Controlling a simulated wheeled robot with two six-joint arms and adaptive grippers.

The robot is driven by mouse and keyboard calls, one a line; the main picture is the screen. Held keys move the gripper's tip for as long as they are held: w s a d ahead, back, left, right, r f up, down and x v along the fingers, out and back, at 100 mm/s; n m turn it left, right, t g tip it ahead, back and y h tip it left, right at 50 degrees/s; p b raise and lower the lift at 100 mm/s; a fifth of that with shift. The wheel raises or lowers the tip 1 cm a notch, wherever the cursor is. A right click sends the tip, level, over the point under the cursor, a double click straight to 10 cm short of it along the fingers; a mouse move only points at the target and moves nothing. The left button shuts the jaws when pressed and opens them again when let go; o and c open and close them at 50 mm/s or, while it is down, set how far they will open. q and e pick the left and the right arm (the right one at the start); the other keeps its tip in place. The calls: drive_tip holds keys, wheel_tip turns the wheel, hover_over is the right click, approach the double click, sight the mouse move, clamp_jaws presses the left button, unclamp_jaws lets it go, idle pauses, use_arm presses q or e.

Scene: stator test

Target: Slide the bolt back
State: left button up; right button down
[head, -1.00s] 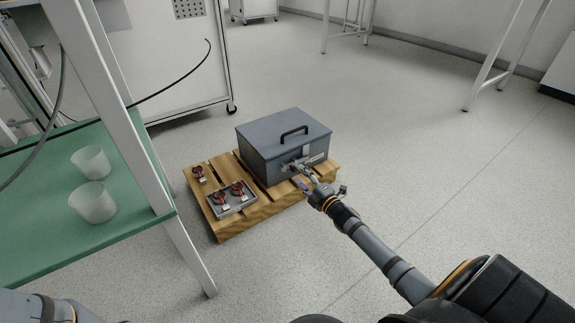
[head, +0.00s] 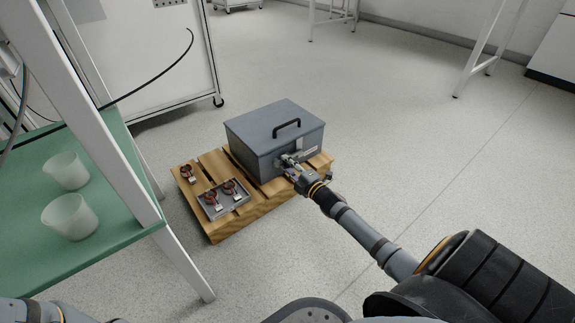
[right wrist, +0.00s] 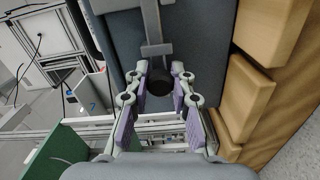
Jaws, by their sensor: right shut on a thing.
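A grey metal box (head: 262,124) with a black lid handle (head: 286,128) stands closed on a wooden pallet. My right gripper (head: 289,162) is at its front face, where the latch is mostly hidden behind the fingers. In the right wrist view, a dark round knob, which I take for the bolt's knob (right wrist: 160,82), sits between the fingertips of the right gripper (right wrist: 160,90). The gripper is shut on this knob. A grey metal strap (right wrist: 153,22) lies just beyond it. My left gripper is out of view.
The pallet (head: 262,199) also carries a grey tray (head: 212,211) with red-brown parts and one loose part (head: 187,174). A green-topped bench (head: 25,210) with two translucent cups stands at the left. The floor to the right is clear.

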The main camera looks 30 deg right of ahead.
sight(275, 166)
drive_tip(key=a+p, duration=0.2)
drive_tip(key=a, duration=0.1)
drive_tip(key=shift+s+a+r, duration=0.1)
drive_tip(key=shift+s+a, duration=0.05)
drive_tip(key=shift+a, duration=0.1)
drive_tip(key=c, duration=1.1)
unclamp_jaws()
drive_tip(key=s, duration=0.8)
drive_tip(key=s+d, duration=0.1)
drive_tip(key=s, duration=0.3)
